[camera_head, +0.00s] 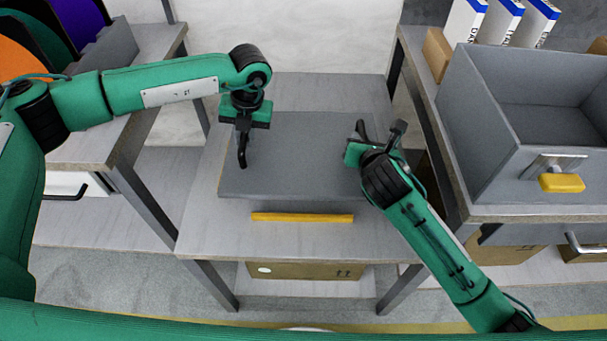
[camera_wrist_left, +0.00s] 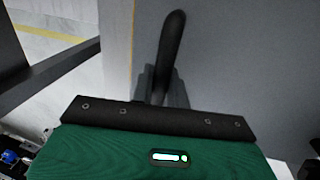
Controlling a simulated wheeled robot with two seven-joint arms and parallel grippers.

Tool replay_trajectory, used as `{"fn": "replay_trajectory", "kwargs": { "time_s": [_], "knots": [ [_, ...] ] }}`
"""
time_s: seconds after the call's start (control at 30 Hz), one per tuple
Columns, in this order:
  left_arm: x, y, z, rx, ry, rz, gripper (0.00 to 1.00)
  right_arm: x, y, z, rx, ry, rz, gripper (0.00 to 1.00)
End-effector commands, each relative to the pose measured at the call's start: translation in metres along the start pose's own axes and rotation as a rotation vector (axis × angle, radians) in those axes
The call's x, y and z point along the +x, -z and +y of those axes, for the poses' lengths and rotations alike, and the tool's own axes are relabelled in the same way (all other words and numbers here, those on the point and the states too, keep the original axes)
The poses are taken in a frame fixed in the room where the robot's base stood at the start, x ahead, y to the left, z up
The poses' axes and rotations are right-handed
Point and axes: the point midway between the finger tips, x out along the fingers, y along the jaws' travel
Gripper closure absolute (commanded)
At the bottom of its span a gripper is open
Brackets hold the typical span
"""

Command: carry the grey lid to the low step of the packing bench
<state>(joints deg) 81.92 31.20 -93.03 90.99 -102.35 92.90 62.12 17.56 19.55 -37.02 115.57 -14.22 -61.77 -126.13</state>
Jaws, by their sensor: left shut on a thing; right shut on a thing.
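The grey lid (camera_head: 297,160) is a wide flat slab at the centre of the head view, over the middle bench (camera_head: 220,232). It also fills much of the left wrist view (camera_wrist_left: 240,60). My left gripper (camera_head: 242,130) is at its left side, shut on a black handle (camera_wrist_left: 172,45) of the lid. My right gripper (camera_head: 359,132) is at its right side and is shut on the lid; its fingertips are small and partly hidden. The lid looks about level. I cannot tell whether it touches the bench top.
A yellow bar (camera_head: 302,217) lies just in front of the lid. A grey open bin (camera_head: 485,125) with a yellow-gripped handle stands on the right bench. The left bench (camera_head: 95,148) holds coloured discs. A cardboard box (camera_head: 305,271) sits under the middle bench.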

Motion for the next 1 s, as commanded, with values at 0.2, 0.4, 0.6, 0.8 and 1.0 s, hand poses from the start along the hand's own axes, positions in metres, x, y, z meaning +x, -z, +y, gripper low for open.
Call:
{"fn": "replay_trajectory", "kwargs": {
  "time_s": [0.2,0.4,0.6,0.8,1.0],
  "knots": [
    [0.005,-0.001,-0.001,-0.001,0.0,-0.001,1.0,0.002,0.004,-0.001,0.0,-0.001,-0.002,1.0],
    [0.004,0.0,-0.001,-0.001,0.0,-0.001,1.0,0.002,0.004,-0.001,0.0,-0.001,-0.002,1.0],
    [0.006,0.0,-0.001,-0.001,0.0,-0.001,1.0,0.002,0.005,-0.001,0.0,-0.001,-0.002,1.0],
    [0.011,0.0,-0.002,-0.001,0.0,-0.001,1.0,0.004,0.01,-0.002,0.0,-0.001,-0.002,1.0],
    [0.02,0.0,-0.004,-0.001,0.0,-0.001,1.0,0.008,0.018,-0.004,0.0,-0.001,-0.002,1.0]
  ]
}}
